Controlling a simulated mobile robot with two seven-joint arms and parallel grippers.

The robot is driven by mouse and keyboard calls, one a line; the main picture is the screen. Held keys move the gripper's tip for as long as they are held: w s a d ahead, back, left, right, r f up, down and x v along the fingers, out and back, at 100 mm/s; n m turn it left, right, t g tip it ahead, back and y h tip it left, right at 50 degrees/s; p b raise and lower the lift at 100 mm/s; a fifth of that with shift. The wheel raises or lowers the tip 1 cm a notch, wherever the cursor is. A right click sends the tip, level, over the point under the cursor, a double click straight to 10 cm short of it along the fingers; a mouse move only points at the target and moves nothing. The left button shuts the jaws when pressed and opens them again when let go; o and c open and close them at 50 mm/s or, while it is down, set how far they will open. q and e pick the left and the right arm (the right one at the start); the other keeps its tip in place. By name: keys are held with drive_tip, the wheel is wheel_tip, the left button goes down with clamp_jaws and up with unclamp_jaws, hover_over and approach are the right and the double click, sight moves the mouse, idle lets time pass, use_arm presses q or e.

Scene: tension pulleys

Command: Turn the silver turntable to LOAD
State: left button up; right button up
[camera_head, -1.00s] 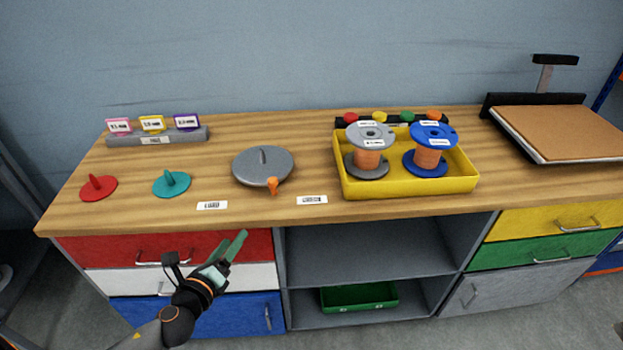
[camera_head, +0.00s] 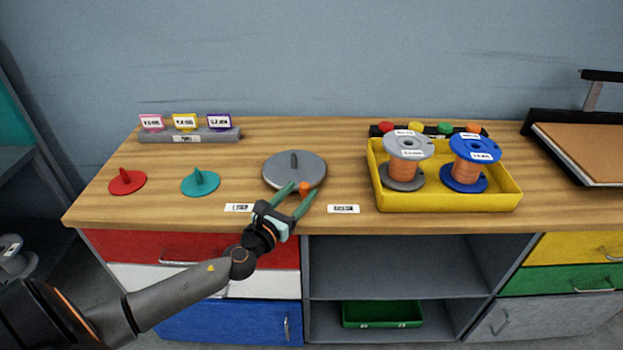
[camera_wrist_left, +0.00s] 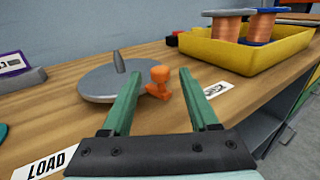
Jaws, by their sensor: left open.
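The silver turntable (camera_head: 292,165) is a round grey disc with an upright grey fin, lying on the workbench. An orange knob (camera_head: 305,188) stands at its front rim. My left gripper (camera_head: 294,191) is open at the turntable's front edge. In the left wrist view the orange knob (camera_wrist_left: 159,80) sits between and just beyond the two green fingers (camera_wrist_left: 157,88), with a gap on each side. The LOAD label (camera_wrist_left: 45,163) lies front left of the disc. A second label (camera_head: 343,209) lies front right; its text is too small to read. My right gripper is not in view.
A yellow tray (camera_head: 448,203) with a grey spool and a blue spool of orange wire stands to the right. A teal disc (camera_head: 200,183) and a red disc (camera_head: 127,183) lie to the left. A rack of tags (camera_head: 190,136) stands behind them.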

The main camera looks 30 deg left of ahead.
sight(308, 185)
use_arm(q)
drive_tip(key=shift+w+a, duration=0.1)
drive_tip(key=shift+w, duration=2.95)
clamp_jaws()
